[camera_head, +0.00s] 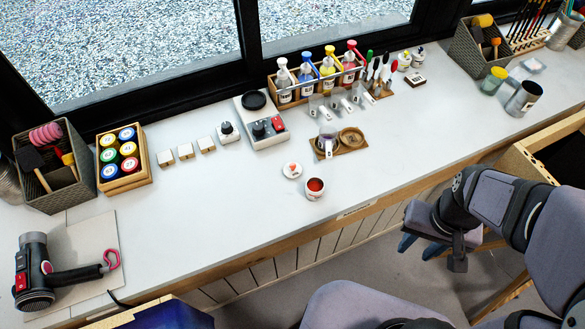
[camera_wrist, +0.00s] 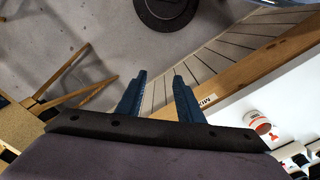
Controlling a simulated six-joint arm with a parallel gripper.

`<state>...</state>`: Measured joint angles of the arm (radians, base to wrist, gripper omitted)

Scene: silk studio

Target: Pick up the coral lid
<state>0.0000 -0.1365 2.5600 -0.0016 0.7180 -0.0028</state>
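The coral lid (camera_head: 292,170) is a small white disc with a coral mark, lying flat on the white counter. It lies just up and left of an open white pot (camera_head: 315,189) with red-orange content; the two appear apart. My gripper (camera_head: 421,247) is off the counter's front edge, to the right of and well away from the lid. In the wrist view my gripper (camera_wrist: 160,88) has its two blue fingers apart, with nothing between them. The pot also shows at the right of the wrist view (camera_wrist: 256,121); a small reddish spot beside it is too small to identify.
A wooden tray (camera_head: 352,150) with small dishes stands behind the pot. A scale (camera_head: 262,128), wooden blocks (camera_head: 186,151) and a bottle rack (camera_head: 318,83) stand farther back. The counter's wooden front edge (camera_head: 345,212) lies between gripper and lid. Counter left of the lid is clear.

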